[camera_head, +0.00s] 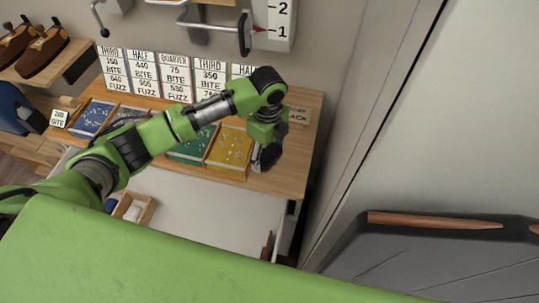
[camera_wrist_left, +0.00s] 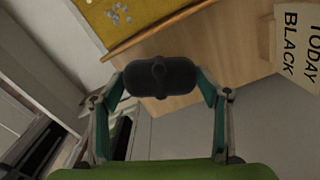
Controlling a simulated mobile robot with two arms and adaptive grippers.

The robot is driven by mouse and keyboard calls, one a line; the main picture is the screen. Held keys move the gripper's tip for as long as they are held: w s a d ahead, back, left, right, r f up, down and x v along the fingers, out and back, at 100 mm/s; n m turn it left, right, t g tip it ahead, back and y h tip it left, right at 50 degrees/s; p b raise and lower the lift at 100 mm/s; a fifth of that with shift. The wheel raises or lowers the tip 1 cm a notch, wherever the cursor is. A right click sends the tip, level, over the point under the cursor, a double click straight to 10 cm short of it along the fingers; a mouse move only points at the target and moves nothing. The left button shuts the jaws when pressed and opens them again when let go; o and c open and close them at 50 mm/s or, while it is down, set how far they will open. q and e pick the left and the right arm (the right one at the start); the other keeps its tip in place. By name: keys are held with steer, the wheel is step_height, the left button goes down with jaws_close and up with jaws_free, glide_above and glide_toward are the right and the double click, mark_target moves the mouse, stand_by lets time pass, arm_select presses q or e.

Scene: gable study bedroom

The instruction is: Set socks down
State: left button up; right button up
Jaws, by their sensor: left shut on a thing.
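The socks are a dark, rolled bundle (camera_wrist_left: 162,78) in the left wrist view, held between the two fingers of my left gripper (camera_wrist_left: 165,98). In the head view my left gripper (camera_head: 262,160) points down over the right end of the wooden desk top (camera_head: 290,176), just right of the yellow tray. The dark bundle (camera_head: 271,154) shows partly there, at the fingertips. I cannot tell whether it touches the wood. My right gripper is not in view.
A yellow tray (camera_head: 231,148) and a green tray (camera_head: 191,147) with small pieces stand left of the gripper. A "TODAY BLACK" card (camera_wrist_left: 296,45) stands close by. Lettered cards (camera_head: 175,78) line the back. A white open drawer (camera_head: 205,200) lies in front, and a wall is at right.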

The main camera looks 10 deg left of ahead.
mark_target(268, 159)
arm_select(q)
step_height(268, 159, down, 2)
steer(key=shift+s+f+p, duration=0.1)
steer(key=shift+f+p, duration=0.15)
steer(key=shift+p, duration=0.05)
steer(key=shift+f, duration=0.5)
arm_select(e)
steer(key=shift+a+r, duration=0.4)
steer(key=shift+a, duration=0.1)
arm_select(q)
steer(key=shift+f, duration=0.1)
steer(key=o, duration=1.1)
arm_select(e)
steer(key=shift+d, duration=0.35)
arm_select(q)
step_height(268, 159, up, 11)
steer(key=shift+r+b, duration=0.2)
steer(key=shift+b, duration=0.9)
steer(key=shift+r, duration=0.45)
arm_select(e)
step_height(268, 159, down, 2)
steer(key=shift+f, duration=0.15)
